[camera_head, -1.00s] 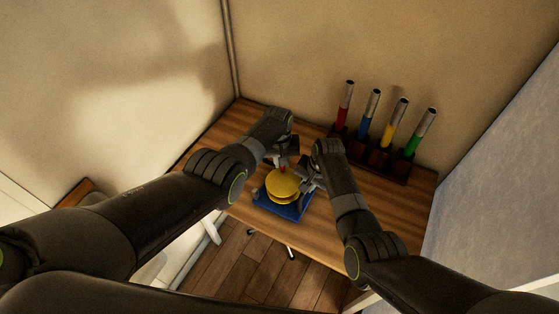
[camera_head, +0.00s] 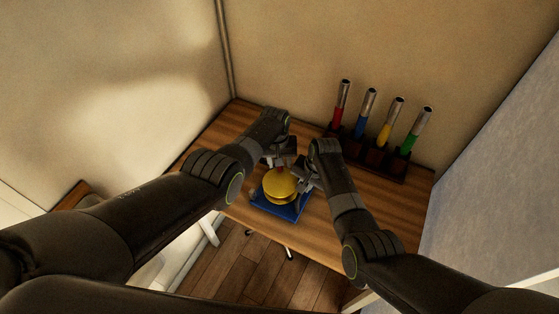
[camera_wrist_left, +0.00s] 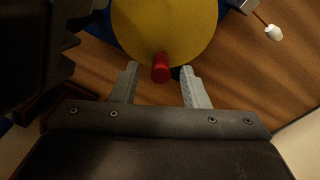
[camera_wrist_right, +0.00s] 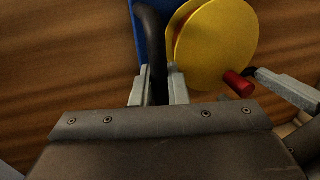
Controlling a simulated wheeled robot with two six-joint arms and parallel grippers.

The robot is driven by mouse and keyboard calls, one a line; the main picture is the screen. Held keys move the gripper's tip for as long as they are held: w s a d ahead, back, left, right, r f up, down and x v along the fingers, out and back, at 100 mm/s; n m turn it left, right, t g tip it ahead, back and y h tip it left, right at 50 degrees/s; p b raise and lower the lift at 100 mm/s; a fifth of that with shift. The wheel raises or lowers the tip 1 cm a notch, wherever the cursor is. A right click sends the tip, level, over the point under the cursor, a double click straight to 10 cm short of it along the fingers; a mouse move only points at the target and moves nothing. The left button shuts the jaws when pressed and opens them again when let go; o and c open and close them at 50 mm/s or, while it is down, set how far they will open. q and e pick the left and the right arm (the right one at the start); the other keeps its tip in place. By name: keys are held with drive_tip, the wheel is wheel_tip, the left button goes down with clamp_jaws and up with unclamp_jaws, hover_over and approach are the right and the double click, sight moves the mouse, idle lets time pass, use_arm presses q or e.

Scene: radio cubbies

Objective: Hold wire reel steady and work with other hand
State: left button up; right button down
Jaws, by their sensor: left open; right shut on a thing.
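The wire reel (camera_head: 281,183) is a yellow disc pair on a blue base (camera_head: 287,211) on the wooden desk. It also shows in the left wrist view (camera_wrist_left: 165,25) and the right wrist view (camera_wrist_right: 218,48). A red knob (camera_wrist_left: 161,68) stands out from its yellow face near the rim. My left gripper (camera_wrist_left: 160,86) is open, with one finger on each side of the knob and gaps between. My right gripper (camera_wrist_right: 158,90) is shut on a black curved handle (camera_wrist_right: 150,35) beside the reel. In the head view the gripper tips are partly hidden.
A dark rack (camera_head: 370,154) with red, blue, yellow and green tubes stands at the back right of the desk (camera_head: 325,228). Walls close in the back and right. A small white tip on an orange stick (camera_wrist_left: 273,32) shows in the left wrist view.

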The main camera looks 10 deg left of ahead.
use_arm(q)
wheel_tip(320, 180, up, 12)
drive_tip(key=shift+s+a, duration=0.25)
drive_tip(key=shift+a, duration=0.15)
idle(0.6)
